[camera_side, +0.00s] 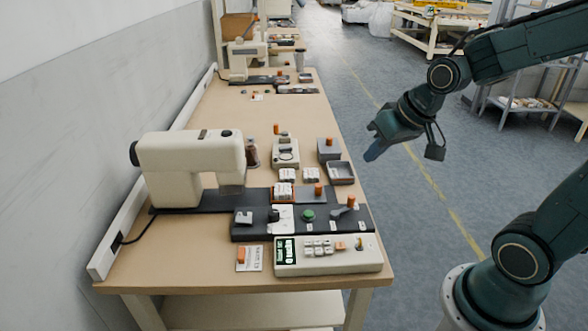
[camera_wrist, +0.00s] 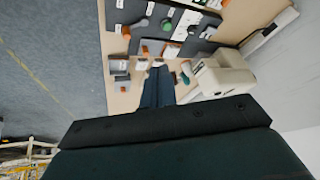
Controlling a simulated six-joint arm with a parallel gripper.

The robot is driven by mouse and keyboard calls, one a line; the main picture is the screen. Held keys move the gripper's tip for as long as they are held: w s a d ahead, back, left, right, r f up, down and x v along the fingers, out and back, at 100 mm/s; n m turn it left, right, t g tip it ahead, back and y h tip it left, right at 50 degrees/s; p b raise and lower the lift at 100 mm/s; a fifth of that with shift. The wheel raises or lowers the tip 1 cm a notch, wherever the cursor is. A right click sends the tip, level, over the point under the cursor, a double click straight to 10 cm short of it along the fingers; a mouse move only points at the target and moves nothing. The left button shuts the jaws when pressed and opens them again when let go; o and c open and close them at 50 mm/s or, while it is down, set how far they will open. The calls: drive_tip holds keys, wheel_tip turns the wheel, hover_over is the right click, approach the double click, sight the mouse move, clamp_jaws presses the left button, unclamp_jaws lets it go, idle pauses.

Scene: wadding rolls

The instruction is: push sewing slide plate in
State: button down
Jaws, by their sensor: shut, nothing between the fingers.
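The sewing machine (camera_side: 190,165) is cream and stands at the left of the table, with a dark bed reaching right from it. A flat grey plate with an orange knob (camera_side: 312,193), which looks like the slide plate, lies at the right end of that bed, beside a small white-and-orange block. How far in it sits I cannot tell. It also shows as a grey plate with an orange knob in the wrist view (camera_wrist: 150,47). My gripper (camera_side: 374,152) is shut and empty, in the air off the table's right edge. Its fingers (camera_wrist: 160,72) show in the wrist view.
A dark panel (camera_side: 256,232) with a green button and an orange-knobbed lever lies in front of the bed. A white control box (camera_side: 328,264) stands nearer. A grey tray (camera_side: 341,173) and an orange-knobbed block (camera_side: 328,150) stand behind. Open floor lies right of the table.

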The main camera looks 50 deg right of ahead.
drive_tip(key=w+d+f+m, duration=0.3)
drive_tip(key=d+f, duration=0.3)
drive_tip(key=f, duration=0.1)
drive_tip(key=w+d+f+m+t, duration=0.1)
drive_tip(key=w+d+f+m, duration=0.2)
drive_tip(key=d+f, duration=0.2)
drive_tip(key=shift+w+d+f, duration=0.25)
drive_tip(key=shift+d+f, duration=0.15)
drive_tip(key=shift+f, duration=0.5)
drive_tip(key=shift+w+f, duration=0.1)
drive_tip(key=x, duration=1)
drive_tip(key=shift+w, duration=0.2)
drive_tip(key=shift+w+a, duration=0.55)
drive_tip(key=shift+w, duration=0.2)
drive_tip(key=shift+w+a, duration=0.5)
drive_tip(key=shift+w, duration=0.25)
